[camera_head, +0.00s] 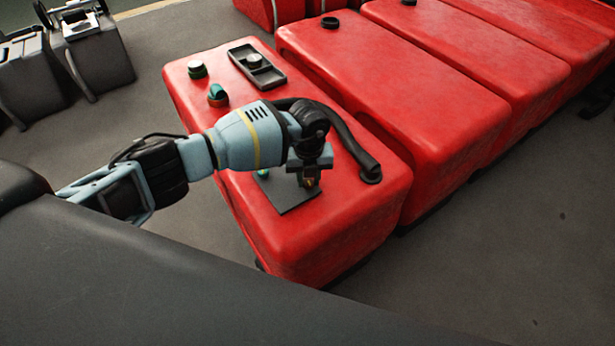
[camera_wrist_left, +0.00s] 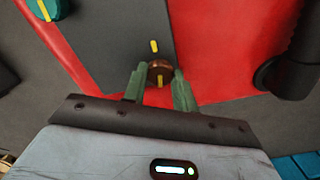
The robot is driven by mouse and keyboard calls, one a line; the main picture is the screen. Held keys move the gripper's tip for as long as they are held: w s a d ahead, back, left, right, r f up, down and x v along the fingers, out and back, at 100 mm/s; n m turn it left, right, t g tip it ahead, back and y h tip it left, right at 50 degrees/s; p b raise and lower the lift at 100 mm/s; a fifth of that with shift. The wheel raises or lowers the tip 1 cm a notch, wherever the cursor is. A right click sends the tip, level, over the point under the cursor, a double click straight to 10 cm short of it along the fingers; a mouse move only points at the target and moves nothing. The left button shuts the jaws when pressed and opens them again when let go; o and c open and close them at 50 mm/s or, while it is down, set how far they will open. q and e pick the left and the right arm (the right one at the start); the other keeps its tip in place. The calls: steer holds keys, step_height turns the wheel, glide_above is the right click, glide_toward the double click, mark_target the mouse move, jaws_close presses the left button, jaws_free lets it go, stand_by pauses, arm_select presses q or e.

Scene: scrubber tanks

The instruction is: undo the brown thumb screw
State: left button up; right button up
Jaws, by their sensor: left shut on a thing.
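The brown thumb screw (camera_wrist_left: 160,69) is a small round knob with a yellow mark on it. It sits at the edge of a dark flat plate (camera_head: 288,196) on top of the near red tank (camera_head: 295,242). A second yellow mark (camera_wrist_left: 154,46) shows on the plate beside the knob. My left gripper (camera_wrist_left: 159,85) has its two green fingers on either side of the knob and is shut on it. In the head view my left gripper (camera_head: 311,181) points down over the plate and mostly hides the screw. My right gripper is not in view.
A black hose (camera_head: 362,150) runs beside my left wrist to the tank top. A green knob (camera_head: 217,95), another knob (camera_head: 197,69) and a black tray (camera_head: 257,65) are farther back on the tank. More red tanks (camera_head: 400,85) stand to the right.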

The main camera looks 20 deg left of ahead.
mark_target(308, 182)
arm_select(q)
steer(key=shift+s+f, duration=0.25)
steer(key=shift+f, duration=0.15)
steer(key=o, duration=0.7)
steer(key=shift+o, duration=1.4)
steer(key=shift+w+r, duration=0.1)
steer(key=shift+w, duration=0.1)
steer(key=shift+r, duration=0.15)
steer(key=shift+r+p, duration=0.55)
steer(key=shift+r, duration=3.3)
